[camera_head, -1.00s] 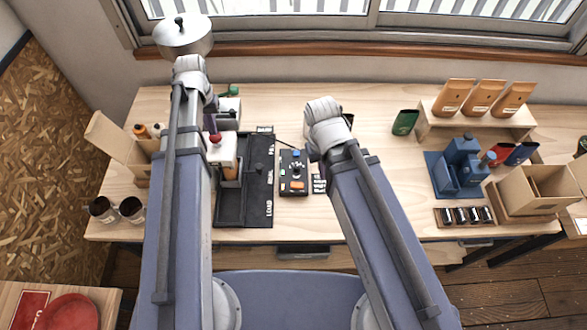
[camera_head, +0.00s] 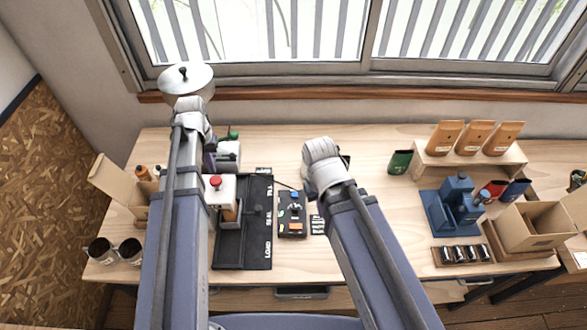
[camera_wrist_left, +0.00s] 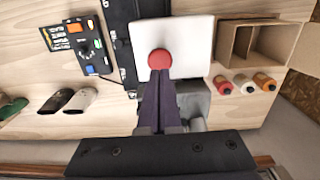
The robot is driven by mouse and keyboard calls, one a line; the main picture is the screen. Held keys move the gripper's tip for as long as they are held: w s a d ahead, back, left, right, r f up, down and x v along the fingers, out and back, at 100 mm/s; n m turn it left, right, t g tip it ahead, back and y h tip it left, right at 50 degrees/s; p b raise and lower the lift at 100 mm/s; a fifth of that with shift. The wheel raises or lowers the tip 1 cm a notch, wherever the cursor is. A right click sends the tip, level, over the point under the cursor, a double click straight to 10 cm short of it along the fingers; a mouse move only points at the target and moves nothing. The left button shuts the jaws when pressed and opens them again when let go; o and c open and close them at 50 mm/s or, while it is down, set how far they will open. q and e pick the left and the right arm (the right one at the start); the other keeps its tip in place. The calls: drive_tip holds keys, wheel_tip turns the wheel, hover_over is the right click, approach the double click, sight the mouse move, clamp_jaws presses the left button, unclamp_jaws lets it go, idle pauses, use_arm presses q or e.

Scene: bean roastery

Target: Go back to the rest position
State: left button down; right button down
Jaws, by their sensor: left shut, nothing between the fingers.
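My left arm rises along the left of the head view and its gripper (camera_head: 209,160) is over the work table (camera_head: 375,215), partly hidden by the arm. In the left wrist view the left gripper (camera_wrist_left: 160,82) has its dark fingers together, with nothing between them. The fingertips overlap the red knob (camera_wrist_left: 160,61) on a white block in that view; I cannot tell whether they touch. The red knob also shows in the head view (camera_head: 215,181). My right arm (camera_head: 355,235) reaches over the middle of the table. Its gripper is hidden.
A black mat (camera_head: 259,220) and control box (camera_head: 291,222) lie mid-table. Metal cups (camera_head: 130,251) and an open carton (camera_head: 115,183) are left. A blue machine (camera_head: 456,203), wooden shelf (camera_head: 435,165) and cardboard box (camera_head: 530,232) stand right.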

use_arm(q)
drive_tip(key=s+d+f+m+b, duration=0.2)
drive_tip(key=s+d+f+b, duration=0.5)
drive_tip(key=d+f+b, duration=0.2)
drive_tip(key=s+d+f+m+y+b, duration=0.1)
drive_tip(key=s+d+f+m+b, duration=0.1)
drive_tip(key=s+d+f+b, duration=0.4)
drive_tip(key=d+f+b, duration=0.4)
drive_tip(key=d, duration=0.2)
drive_tip(key=shift+s+d, duration=0.2)
drive_tip(key=shift+s, duration=0.15)
